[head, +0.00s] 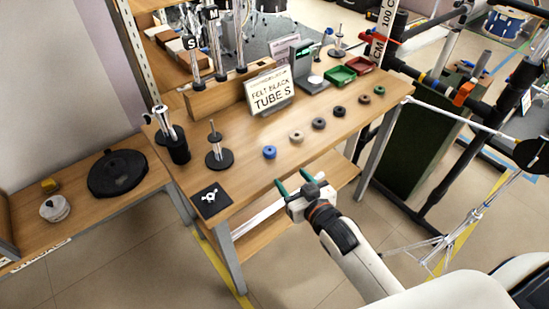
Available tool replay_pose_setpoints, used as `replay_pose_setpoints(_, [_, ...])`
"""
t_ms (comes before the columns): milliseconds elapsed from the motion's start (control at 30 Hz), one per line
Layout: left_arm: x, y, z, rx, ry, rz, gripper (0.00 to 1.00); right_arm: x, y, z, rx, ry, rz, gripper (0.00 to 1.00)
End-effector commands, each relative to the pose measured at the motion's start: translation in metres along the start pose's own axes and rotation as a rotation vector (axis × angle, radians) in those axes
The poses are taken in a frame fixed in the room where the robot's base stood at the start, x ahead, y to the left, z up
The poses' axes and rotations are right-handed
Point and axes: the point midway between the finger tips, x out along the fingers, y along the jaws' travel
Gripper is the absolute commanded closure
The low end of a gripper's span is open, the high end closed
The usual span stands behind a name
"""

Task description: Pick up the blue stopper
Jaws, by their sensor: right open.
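The blue stopper (269,152) is a small round ring-like piece lying on the wooden table (245,182), near its front edge. It is at the left end of a row of similar stoppers. My right gripper (293,182) has green-tipped fingers spread apart with nothing between them. It is at the table's front edge, to the right of the blue stopper and nearer to me, apart from it. My left gripper is not in view.
Beige (296,136), dark and green (378,90) stoppers continue the row to the right. A black stand with a rod (219,157) is left of the blue stopper. A sign (269,90), a scale and green and red trays (341,75) stand behind.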

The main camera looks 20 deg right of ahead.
Motion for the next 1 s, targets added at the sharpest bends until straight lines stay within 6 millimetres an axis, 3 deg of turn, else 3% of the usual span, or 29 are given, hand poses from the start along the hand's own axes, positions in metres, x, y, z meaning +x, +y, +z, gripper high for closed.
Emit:
replay_pose_setpoints(267, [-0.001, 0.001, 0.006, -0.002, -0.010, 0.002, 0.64, 0.015, 0.001, 0.011, 0.001, -0.070, 0.019, 0.41])
replay_pose_setpoints(500, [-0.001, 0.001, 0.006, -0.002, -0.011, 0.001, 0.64, 0.057, 0.002, 0.015, 0.001, -0.070, 0.019, 0.41])
replay_pose_setpoints(767, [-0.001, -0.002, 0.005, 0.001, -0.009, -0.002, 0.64, 0.078, 0.003, 0.016, 0.001, -0.068, 0.020, 0.41])
replay_pose_setpoints(1000, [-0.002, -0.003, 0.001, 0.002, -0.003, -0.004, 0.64, 0.112, 0.005, 0.023, 0.001, -0.068, 0.019, 0.41])
